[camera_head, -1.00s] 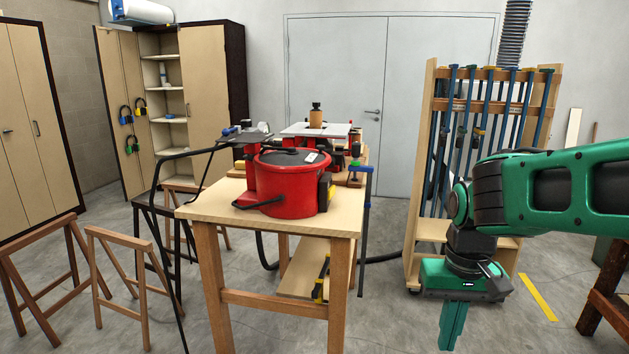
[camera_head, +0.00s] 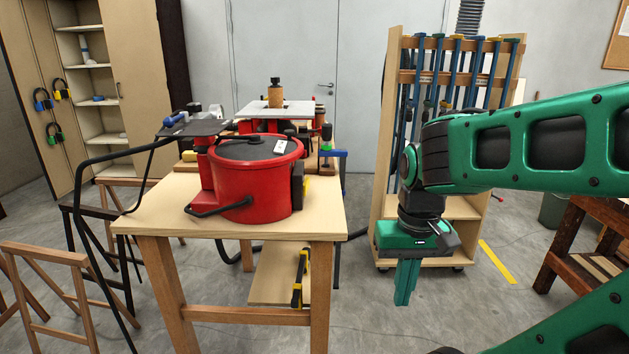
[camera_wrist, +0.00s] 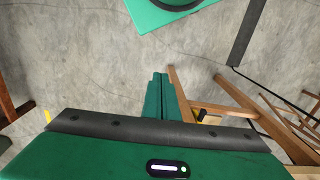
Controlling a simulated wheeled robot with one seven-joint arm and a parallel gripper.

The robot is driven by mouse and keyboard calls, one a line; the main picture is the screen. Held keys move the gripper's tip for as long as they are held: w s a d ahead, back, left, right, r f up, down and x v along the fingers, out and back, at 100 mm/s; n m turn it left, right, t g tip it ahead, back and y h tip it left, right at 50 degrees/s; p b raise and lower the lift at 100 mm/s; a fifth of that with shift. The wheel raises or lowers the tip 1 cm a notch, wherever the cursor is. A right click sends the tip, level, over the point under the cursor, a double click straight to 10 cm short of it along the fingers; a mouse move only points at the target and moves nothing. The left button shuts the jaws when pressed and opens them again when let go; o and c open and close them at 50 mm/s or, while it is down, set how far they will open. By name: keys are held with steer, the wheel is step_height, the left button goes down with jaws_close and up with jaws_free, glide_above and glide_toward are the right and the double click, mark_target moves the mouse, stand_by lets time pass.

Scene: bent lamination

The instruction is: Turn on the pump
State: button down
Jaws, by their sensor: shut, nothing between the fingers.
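The pump (camera_head: 252,183) is a red round pot with a dark lid, standing on a light wooden table. A small white piece with dark marks (camera_head: 281,147) sits on its lid; I cannot tell whether it is a switch. A black handle lies on the pump's front left. My gripper (camera_head: 404,298) is shut and empty, pointing down in free air to the right of the table and apart from the pump. In the wrist view the shut fingers (camera_wrist: 160,82) are over the concrete floor, and the pump is not visible.
The wooden table (camera_head: 150,213) has bare top at its front left. A clamp rack (camera_head: 388,205) stands behind my gripper. Trestles (camera_head: 50,257) are at the left, a dark wooden bench (camera_head: 560,250) at the right. A black hose hangs left.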

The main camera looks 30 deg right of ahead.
mark_target(307, 186)
steer(key=w+d+r+t, duration=0.2)
steer(key=w+r, duration=0.3)
steer(key=w, duration=0.3)
steer(key=w+d+r+t, duration=0.3)
steer(key=w+r, duration=0.3)
steer(key=w, duration=0.3)
steer(key=w+d+r+m+t, duration=0.1)
steer(key=w+d+r+t, duration=0.1)
steer(key=w+r, duration=0.4)
steer(key=w, duration=0.3)
steer(key=shift+d+y, duration=0.3)
steer(key=shift+y, duration=0.1)
steer(key=x, duration=1)
steer(key=shift+w, duration=0.1)
steer(key=shift+w+a, duration=0.8)
steer(key=shift+a, duration=0.15)
steer(key=shift+w+a, duration=0.55)
steer(key=shift+w, duration=0.05)
